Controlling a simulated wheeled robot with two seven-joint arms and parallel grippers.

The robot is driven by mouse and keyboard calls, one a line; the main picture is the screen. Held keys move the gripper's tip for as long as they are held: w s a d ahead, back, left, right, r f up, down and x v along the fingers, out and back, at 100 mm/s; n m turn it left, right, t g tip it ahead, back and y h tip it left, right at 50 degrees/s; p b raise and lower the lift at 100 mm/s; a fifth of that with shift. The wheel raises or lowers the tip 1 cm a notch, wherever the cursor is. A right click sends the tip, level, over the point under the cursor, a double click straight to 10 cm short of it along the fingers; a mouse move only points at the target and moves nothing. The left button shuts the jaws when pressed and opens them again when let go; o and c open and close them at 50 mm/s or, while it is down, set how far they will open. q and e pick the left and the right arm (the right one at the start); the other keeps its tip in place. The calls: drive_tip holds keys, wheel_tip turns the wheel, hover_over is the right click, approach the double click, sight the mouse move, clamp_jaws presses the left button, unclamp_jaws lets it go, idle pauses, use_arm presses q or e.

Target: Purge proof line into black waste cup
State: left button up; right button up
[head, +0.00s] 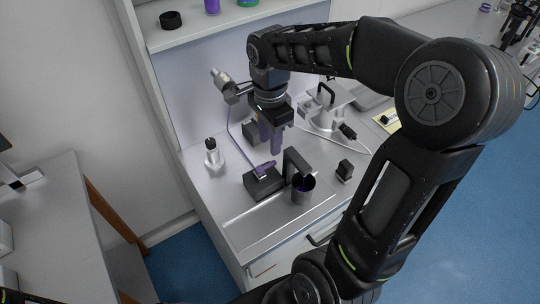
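The black waste cup (303,192) stands upright near the front of the bench. A dark purple patch shows inside it. My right gripper (270,142) hangs above the bench, behind and to the left of the cup, apart from it. Two purple upright shapes show below its dark body; I cannot tell whether they are fingers or something held, nor whether the gripper is shut. A black block (264,184) with a small purple piece on top sits to the left of the cup. My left gripper is not in view.
A dark upright bracket (293,162) stands right behind the cup. A small black block (345,171) lies to the right. A white-and-black stand (213,155) is at the left, and a grey device (325,105) is behind. The bench's front left strip is clear.

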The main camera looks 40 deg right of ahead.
sight(270, 163)
wheel_tip(270, 163, down, 8)
drive_tip(key=shift+r+p, duration=0.2)
drive_tip(key=shift+p, duration=0.15)
drive_tip(key=shift+c, duration=0.3)
clamp_jaws()
